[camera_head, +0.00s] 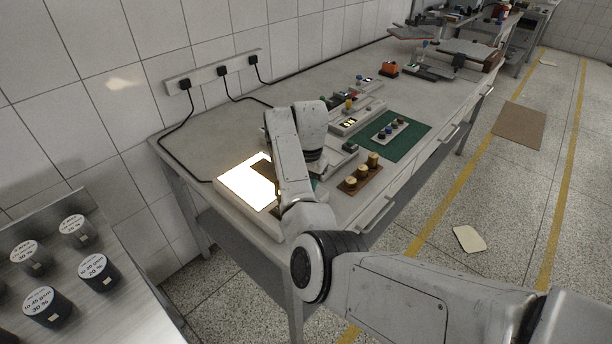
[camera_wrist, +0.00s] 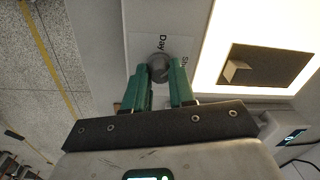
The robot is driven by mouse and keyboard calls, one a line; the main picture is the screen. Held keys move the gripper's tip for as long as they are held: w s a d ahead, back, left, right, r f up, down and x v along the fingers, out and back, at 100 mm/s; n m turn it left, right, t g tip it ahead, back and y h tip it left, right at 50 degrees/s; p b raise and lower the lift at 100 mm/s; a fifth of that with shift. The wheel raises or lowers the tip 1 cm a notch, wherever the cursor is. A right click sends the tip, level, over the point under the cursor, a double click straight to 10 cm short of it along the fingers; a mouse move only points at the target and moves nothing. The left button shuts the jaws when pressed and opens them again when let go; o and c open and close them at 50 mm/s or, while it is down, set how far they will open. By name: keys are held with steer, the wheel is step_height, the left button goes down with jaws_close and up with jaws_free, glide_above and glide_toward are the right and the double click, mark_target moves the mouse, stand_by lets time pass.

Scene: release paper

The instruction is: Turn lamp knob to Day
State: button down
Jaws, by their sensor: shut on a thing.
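The lamp knob (camera_wrist: 159,68) is a small round grey knob on a pale panel (camera_wrist: 135,45) in the wrist view. The word "Day" is printed above it, and a second label beside that is only partly readable. My gripper (camera_wrist: 161,78) has green fingers, one on each side of the knob, and is shut on it. The lit lamp panel (camera_wrist: 213,60) glows to the right in the wrist view and at the left end of the bench in the head view (camera_head: 243,188). In the head view my arm hides the knob and fingers.
A dark plate (camera_wrist: 262,68) with a small block lies on the lit panel. Wooden stamps on a brown base (camera_head: 358,178), a green mat (camera_head: 405,143) and several small devices stand further along the bench. Dark weights (camera_head: 98,270) stand on a steel surface at lower left.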

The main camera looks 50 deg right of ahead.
steer(key=n+p, duration=0.1)
steer(key=n, duration=0.1)
steer(key=n+p, duration=0.2)
steer(key=shift+r+n, duration=0.2)
steer(key=shift+n, duration=0.1)
steer(key=n+p, duration=0.1)
steer(key=n, duration=0.3)
steer(key=shift+w+f+n+p, duration=0.1)
steer(key=shift+n+p, duration=0.3)
steer(key=c, duration=0.9)
jaws_free()
steer(key=shift+c, duration=0.2)
step_height(320, 180, up, 11)
steer(key=b, duration=0.1)
steer(key=shift+d+f, duration=0.15)
steer(key=shift+d, duration=0.15)
